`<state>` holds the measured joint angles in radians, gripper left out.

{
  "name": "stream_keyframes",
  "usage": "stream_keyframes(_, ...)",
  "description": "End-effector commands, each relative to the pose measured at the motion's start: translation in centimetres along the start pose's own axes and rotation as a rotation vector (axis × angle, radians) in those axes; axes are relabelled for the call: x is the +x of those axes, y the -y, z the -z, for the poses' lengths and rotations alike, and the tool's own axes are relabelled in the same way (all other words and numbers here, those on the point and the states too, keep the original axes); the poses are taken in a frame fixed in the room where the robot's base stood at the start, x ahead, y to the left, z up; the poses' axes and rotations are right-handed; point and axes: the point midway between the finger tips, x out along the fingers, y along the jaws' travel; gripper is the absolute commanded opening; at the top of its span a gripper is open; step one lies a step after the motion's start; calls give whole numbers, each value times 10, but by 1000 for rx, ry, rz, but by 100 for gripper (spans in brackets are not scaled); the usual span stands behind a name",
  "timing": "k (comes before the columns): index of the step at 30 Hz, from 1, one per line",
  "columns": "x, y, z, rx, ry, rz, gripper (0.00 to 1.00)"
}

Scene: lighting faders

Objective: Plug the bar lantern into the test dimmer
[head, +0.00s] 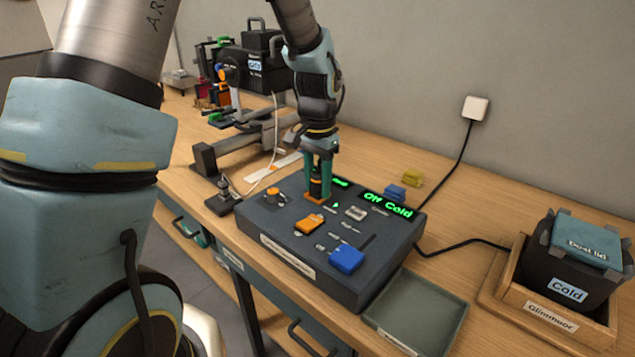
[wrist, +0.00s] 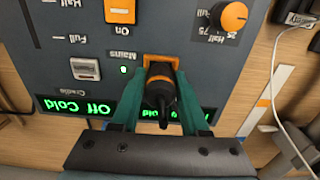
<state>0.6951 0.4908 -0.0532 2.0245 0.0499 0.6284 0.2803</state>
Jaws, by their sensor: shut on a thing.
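The test dimmer (head: 290,253) is a dark sloped box on the bench with green displays, one reading "Off Cold" (head: 388,205). My gripper (head: 319,187) is over its back-left part, pointing down. It is shut on a black plug (wrist: 160,88), with a green finger on either side. The bar lantern (head: 252,70), black with a "Cold" label, is on a stand at the back left. The plug's lead is mostly hidden.
A black lantern (head: 567,280) with a "Dust lid" sits in a wooden crate (head: 545,318) at right. A green-grey tray (head: 420,315) is beside the dimmer. A black cable runs to the wall socket (head: 475,108). A white cable (head: 272,140) hangs near the stand. Blue and yellow blocks lie behind.

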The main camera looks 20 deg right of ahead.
Motion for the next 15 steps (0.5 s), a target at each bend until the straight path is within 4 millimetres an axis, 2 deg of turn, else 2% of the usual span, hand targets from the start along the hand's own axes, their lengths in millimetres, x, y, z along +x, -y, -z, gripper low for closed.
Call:
stream_keyframes(1, 5, 0, -2, 0, 5, -2, 0)
stream_keyframes(15, 10, -1, -3, 0, 11, -4, 0)
